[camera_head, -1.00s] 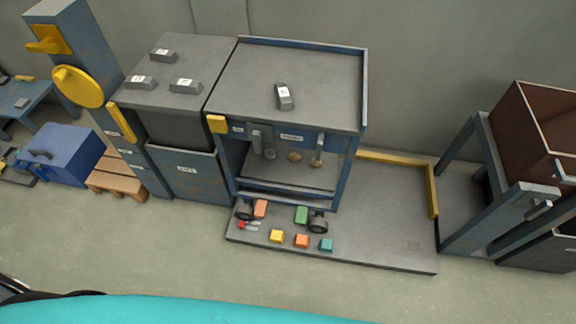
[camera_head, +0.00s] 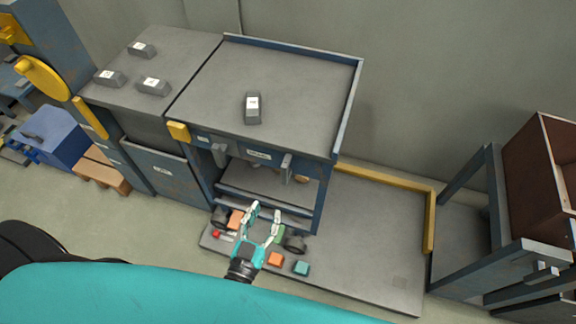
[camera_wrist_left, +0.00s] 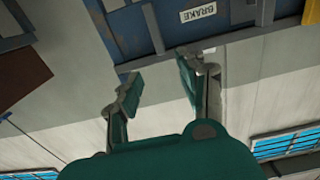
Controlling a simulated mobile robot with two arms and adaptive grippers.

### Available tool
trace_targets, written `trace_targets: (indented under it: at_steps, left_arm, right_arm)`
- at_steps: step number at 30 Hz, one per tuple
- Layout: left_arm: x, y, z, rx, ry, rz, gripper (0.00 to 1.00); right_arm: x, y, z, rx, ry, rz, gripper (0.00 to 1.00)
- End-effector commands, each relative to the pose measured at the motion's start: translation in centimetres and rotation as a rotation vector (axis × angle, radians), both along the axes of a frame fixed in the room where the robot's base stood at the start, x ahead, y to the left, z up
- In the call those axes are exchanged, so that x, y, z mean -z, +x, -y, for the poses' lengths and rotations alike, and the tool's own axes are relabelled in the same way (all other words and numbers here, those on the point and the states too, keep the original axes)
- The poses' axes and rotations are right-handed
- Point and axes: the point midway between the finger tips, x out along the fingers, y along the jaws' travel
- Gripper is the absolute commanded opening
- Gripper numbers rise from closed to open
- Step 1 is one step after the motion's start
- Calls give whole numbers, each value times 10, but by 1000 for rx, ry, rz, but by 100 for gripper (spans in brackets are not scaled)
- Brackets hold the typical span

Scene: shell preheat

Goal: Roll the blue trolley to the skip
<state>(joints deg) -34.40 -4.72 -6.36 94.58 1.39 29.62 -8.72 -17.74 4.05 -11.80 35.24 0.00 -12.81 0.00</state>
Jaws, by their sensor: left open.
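The blue trolley (camera_head: 345,115) appears to be the blue-framed stand with a grey top and dark wheels, on a low grey platform at the centre. Its blue front, with a BRAKE label (camera_wrist_left: 198,12), shows close up in the left wrist view. My left gripper (camera_head: 264,212) is open and empty in front of the trolley's lower front, between its wheels. It also shows in the left wrist view (camera_wrist_left: 158,78), fingers apart. I cannot tell whether it touches anything. A brown box (camera_head: 535,165) on a blue stand at right may be the skip. My right gripper is out of view.
A grey-topped cabinet (camera_head: 160,180) stands close at the trolley's left. The platform right of the trolley is clear.

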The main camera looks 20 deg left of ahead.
Motion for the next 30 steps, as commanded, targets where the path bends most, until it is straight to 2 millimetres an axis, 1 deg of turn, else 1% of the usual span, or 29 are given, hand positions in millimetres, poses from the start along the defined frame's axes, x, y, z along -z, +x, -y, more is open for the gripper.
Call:
trace_targets:
  at_steps: [1, 5, 13, 18, 21, 24, 30]
  left_arm:
    - [-2, 13, 1, 0, -1, 4, 40]
    - [-1, 42, 1, 0, 0, 3, 40]
    - [0, 100, 4, 1, -1, 1, 40]
    - [0, 128, 5, 1, -1, -1, 40]
    - [0, 139, 5, 1, 0, -1, 40]
    - [0, 145, 5, 0, 0, -1, 40]
    - [0, 148, 5, 0, -1, -3, 40]
  right_arm:
    - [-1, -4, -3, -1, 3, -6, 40]
    - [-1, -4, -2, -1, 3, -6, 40]
    - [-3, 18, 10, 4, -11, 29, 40]
    - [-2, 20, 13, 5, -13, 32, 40]
    - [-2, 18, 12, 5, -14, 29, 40]
    - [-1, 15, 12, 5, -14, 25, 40]
    - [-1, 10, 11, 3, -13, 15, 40]
